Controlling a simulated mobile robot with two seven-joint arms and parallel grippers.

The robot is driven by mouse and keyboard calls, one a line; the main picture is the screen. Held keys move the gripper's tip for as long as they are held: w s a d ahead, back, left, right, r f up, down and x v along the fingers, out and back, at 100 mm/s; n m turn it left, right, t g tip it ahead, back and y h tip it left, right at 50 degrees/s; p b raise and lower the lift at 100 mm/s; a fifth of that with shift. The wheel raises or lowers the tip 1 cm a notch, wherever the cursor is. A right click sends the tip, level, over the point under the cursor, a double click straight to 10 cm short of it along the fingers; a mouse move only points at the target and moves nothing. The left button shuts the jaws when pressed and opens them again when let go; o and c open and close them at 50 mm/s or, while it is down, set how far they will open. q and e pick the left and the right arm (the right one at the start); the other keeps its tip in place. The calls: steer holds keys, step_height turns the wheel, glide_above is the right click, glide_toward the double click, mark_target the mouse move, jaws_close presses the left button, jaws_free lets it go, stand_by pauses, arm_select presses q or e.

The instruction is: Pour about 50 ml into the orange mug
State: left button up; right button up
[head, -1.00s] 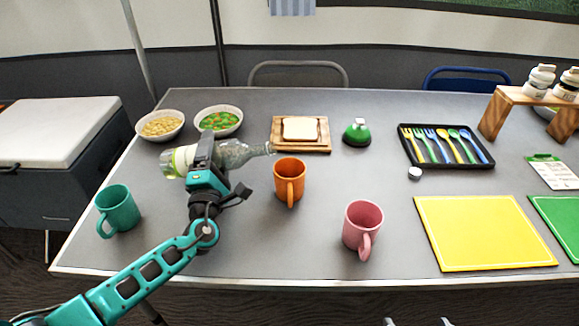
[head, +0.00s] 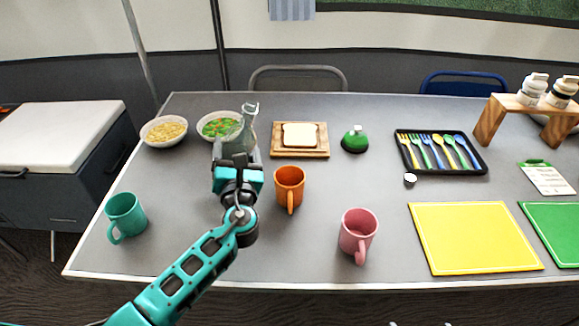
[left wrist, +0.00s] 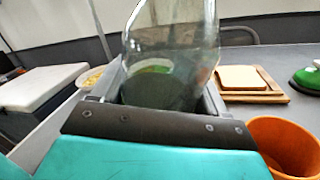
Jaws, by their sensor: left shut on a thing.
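The orange mug (head: 289,187) stands upright on the table, its handle toward me; its rim and inside show in the left wrist view (left wrist: 284,146). My left gripper (head: 236,160) is shut on a clear bottle (head: 246,124), just left of the mug. The bottle is near upright, its neck up, and the gripper hides its lower part. In the left wrist view the bottle (left wrist: 170,52) looks greenish and see-through between the jaws. How much liquid it holds I cannot tell. My right gripper is not in view.
A teal mug (head: 126,216) stands at the left and a pink mug (head: 358,233) at the right front. Behind are two bowls (head: 163,131) (head: 216,126), a bread board (head: 300,152) and a green bell-like object (head: 354,141). A cutlery tray (head: 440,168) and yellow mat (head: 474,238) lie right.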

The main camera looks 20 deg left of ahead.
arm_select(q)
steer(key=shift+w+d+r+n+g, duration=0.1)
steer(key=shift+d+n+g, duration=0.3)
steer(key=shift+n, duration=0.8)
steer(key=shift+w+d+n, duration=0.1)
steer(key=shift+d+n, duration=0.2)
steer(key=shift+n, duration=0.5)
stand_by(1.0)
